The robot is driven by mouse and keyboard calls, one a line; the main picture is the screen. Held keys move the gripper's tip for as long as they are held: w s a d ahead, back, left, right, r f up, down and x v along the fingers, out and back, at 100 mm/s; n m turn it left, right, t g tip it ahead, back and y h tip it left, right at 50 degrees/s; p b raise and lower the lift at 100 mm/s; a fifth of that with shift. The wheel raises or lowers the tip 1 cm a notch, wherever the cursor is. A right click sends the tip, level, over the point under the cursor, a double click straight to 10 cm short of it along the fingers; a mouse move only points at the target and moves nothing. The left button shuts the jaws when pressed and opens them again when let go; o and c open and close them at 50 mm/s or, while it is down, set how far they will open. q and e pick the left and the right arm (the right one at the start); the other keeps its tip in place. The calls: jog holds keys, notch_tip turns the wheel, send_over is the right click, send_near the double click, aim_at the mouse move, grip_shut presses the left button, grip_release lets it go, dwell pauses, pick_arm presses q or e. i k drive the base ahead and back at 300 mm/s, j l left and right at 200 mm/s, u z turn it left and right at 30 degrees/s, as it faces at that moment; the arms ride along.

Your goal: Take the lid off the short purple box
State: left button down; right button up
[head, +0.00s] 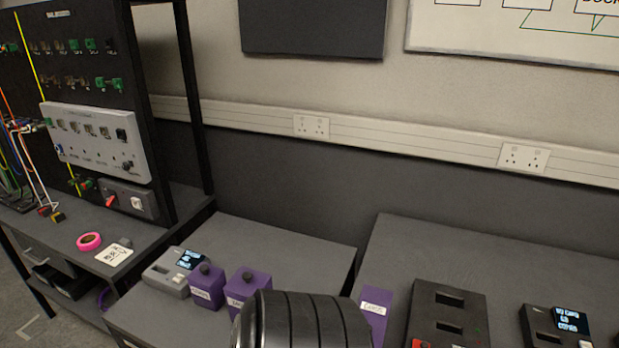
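Two purple boxes with black round knobs on top stand side by side on the grey bench. The left one (206,289) shows its white label. The right one (246,290) is partly covered at its lower right by a black ribbed form. A third purple box (375,312) stands right of that form, its lower part cut off or hidden. The labels are too small to read surely, so I cannot tell which box is the short one. Both knobbed lids appear seated. Neither gripper shows.
A grey device with a small screen (167,278) sits left of the boxes. Black slotted units (447,300) (556,325) are on the right bench (430,245). A pink tape roll (88,242) lies at left by the panel rack. Bare bench (285,250) lies behind the boxes.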

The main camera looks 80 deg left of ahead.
aim_at(205, 275)
jog(key=u, duration=3.4)
jog(key=j+z, duration=0.25)
jog(key=z, duration=0.2)
jog(key=j+z, duration=0.2)
jog(key=z, duration=0.25)
jog(key=j+z, duration=0.25)
jog(key=z, duration=0.2)
jog(key=k+j+z, duration=0.15)
jog(key=z, duration=0.3)
